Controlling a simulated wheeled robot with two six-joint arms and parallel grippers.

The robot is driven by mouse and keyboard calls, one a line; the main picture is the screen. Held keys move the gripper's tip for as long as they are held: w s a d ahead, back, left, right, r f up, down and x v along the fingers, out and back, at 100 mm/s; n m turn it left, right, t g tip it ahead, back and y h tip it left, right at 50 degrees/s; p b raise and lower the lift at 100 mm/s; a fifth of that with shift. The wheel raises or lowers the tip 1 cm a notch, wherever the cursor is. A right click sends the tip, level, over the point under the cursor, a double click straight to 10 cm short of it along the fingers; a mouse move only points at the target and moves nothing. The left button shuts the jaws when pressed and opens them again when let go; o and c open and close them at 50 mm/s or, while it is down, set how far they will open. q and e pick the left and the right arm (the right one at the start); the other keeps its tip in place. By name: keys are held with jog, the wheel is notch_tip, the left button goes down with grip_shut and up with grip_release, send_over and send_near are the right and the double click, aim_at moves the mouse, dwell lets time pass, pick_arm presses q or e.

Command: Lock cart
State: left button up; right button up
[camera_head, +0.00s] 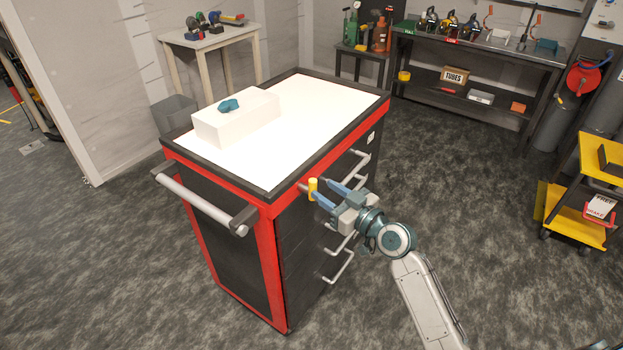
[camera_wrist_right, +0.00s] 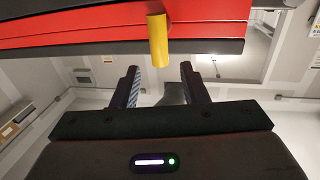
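The cart (camera_head: 284,240) is black with red edges and a white top, and it stands in the middle of the head view. A small yellow knob (camera_head: 313,188) sticks out near its top edge at the near corner. My right gripper (camera_head: 318,192) is beside the knob with its two blue fingers apart. In the right wrist view the yellow knob (camera_wrist_right: 157,40) hangs from the red cart edge, just beyond and between the open fingertips (camera_wrist_right: 158,75). Nothing shows between the fingers themselves. My left gripper is not in view.
A white block (camera_head: 236,121) with a teal object (camera_head: 229,105) lies on the cart top. Drawer handles (camera_head: 340,262) and a push bar (camera_head: 203,204) stick out from the cart. A yellow trolley (camera_head: 590,190) stands at right. Open carpet lies between.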

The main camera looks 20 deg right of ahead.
aim_at(316, 185)
jog(key=p+x, duration=0.1)
jog(key=x, duration=0.4)
jog(key=shift+w+a, duration=0.15)
jog(key=shift+w, duration=0.2)
grip_shut()
